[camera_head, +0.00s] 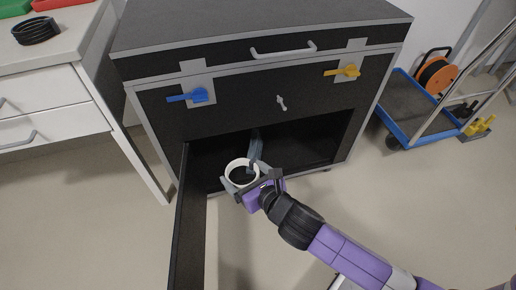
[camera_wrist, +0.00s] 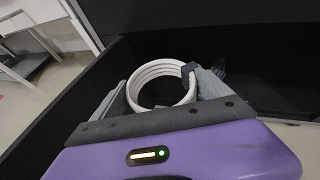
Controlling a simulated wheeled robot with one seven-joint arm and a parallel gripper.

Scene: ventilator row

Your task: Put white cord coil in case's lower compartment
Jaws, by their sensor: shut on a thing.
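The white cord coil (camera_head: 242,163) is a ring of several loops. It also shows between the fingers in the wrist view (camera_wrist: 143,77). My gripper (camera_head: 246,168) is shut on the coil and holds it at the mouth of the black case's lower compartment (camera_head: 300,150). The black case (camera_head: 225,118) has grey edging, and its lower door (camera_head: 190,225) stands open, swung out at the left. I cannot tell whether the coil touches the compartment floor. A grey-blue thing (camera_head: 256,145) stands behind the coil inside the compartment; its lower part is hidden.
A white drawer desk (camera_head: 50,90) with a black coil (camera_head: 36,30) and trays stands at the left. A blue trolley (camera_head: 410,105) with an orange reel (camera_head: 438,76) is at the right. The compartment's right part looks free. Blue (camera_head: 192,97) and yellow (camera_head: 343,71) latches are on the case front.

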